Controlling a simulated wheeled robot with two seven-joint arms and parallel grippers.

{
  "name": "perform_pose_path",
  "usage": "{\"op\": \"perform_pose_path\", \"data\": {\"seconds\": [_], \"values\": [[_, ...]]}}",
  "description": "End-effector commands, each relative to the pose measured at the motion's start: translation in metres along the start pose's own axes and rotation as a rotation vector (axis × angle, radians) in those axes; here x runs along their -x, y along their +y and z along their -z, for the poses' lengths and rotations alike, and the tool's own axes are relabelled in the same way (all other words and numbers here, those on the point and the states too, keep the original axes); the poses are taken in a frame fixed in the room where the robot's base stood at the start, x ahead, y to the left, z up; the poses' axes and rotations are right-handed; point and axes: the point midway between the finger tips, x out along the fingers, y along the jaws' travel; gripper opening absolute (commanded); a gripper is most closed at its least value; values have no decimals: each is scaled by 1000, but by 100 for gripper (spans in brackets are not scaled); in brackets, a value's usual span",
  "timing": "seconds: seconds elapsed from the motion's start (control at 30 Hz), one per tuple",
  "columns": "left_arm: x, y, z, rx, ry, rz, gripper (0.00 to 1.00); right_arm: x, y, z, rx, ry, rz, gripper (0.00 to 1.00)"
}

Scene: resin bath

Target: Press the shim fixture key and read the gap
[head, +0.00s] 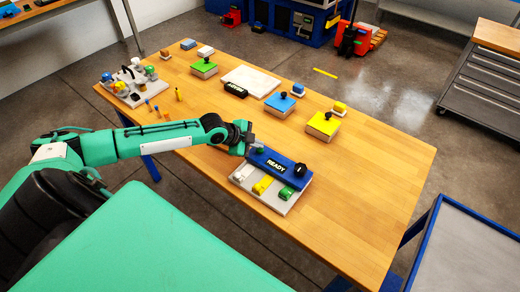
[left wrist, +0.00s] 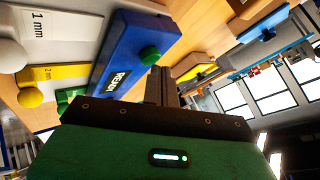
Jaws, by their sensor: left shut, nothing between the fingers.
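The shim fixture is a blue block (head: 290,176) at the table's front edge, also in the left wrist view (left wrist: 128,40). Its display reads READY (head: 276,165). A green key (head: 261,151) sits at its left end and a black knob (head: 300,169) at its right. The green key also shows in the left wrist view (left wrist: 149,54). My left gripper (head: 249,141) is shut and empty, its tips close beside the green key; I cannot tell whether they touch it. White (head: 243,173), yellow (head: 262,186) and green (head: 286,193) shims lie before the block. My right gripper is not in view.
A grey tray of small parts (head: 130,88) is at the left. The table's right side is clear.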

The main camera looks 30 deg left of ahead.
Motion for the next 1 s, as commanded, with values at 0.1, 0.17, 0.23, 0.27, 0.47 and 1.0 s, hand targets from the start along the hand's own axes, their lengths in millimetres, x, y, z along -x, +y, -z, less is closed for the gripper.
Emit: {"op": "perform_pose_path", "data": {"seconds": [0.1, 0.17, 0.23, 0.27, 0.47, 1.0], "values": [[0, 0, 0, 0, 0, 0, 0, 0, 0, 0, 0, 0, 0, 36], [0, 0, 0, 0, 0, 0, 0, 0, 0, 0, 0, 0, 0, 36], [0, 0, 0, 0, 0, 1, 0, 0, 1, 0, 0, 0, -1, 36], [0, 0, 0, 0, 0, 1, 0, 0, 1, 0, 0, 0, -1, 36], [-1, 1, -1, 0, 0, 0, 0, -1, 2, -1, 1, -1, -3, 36], [-6, 4, -4, 0, -1, 0, 0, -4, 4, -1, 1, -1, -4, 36]]}}
